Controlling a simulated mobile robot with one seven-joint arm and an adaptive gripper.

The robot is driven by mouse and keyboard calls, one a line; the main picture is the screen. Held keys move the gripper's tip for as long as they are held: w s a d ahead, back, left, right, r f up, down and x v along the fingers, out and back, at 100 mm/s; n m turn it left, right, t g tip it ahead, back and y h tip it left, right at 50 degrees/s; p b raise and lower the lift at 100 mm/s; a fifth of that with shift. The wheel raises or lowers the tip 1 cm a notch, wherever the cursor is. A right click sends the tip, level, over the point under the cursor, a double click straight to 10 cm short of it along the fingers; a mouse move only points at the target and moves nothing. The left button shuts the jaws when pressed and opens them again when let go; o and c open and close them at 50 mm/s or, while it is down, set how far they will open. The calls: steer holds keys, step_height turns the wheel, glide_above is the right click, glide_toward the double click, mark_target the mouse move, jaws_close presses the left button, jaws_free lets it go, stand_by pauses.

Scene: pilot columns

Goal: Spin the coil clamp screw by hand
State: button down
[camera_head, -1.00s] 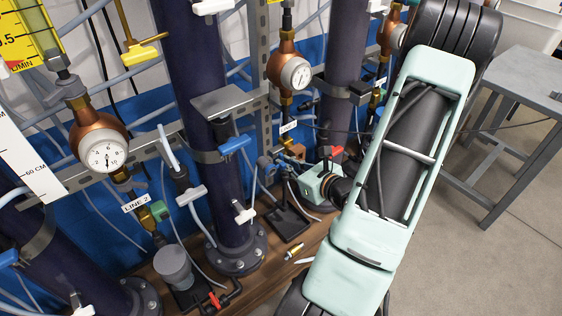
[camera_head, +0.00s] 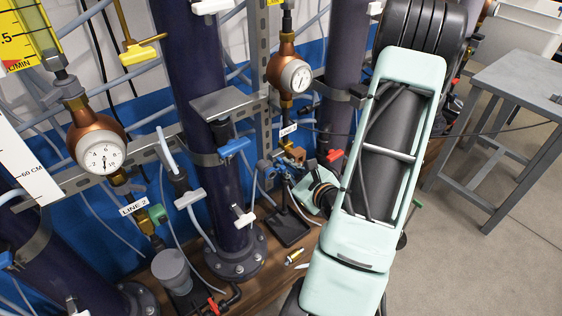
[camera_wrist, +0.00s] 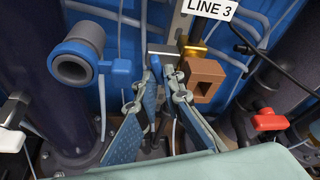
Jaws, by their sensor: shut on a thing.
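A thin silver bar (camera_wrist: 165,50), seemingly the clamp screw's handle, lies at the tips of my gripper (camera_wrist: 163,66). The blue-padded fingers are close together and shut on it, though the exact contact is partly hidden. A brown square block (camera_wrist: 204,80) sits just right of the tips.
Dark columns (camera_head: 235,235) with flanged feet stand around the clamp. A red-handled valve (camera_wrist: 268,120) is right of my gripper. A black stand base (camera_head: 288,227) is below. Gauges, tubes and a LINE 3 label (camera_wrist: 212,8) crowd the back. A grey table (camera_head: 520,85) stands right.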

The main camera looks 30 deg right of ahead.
steer(key=shift+r, duration=0.1)
steer(key=shift+n+h+p, duration=0.3)
steer(key=shift+n+p, duration=0.1)
steer(key=shift+p, duration=0.4)
steer(key=c, duration=2)
jaws_free()
steer(key=shift+s, duration=0.1)
steer(key=p+v, duration=0.7)
steer(key=p, duration=0.1)
steer(key=shift+s+p, duration=0.35)
steer(key=shift+s, duration=0.05)
steer(key=shift+o, duration=0.6)
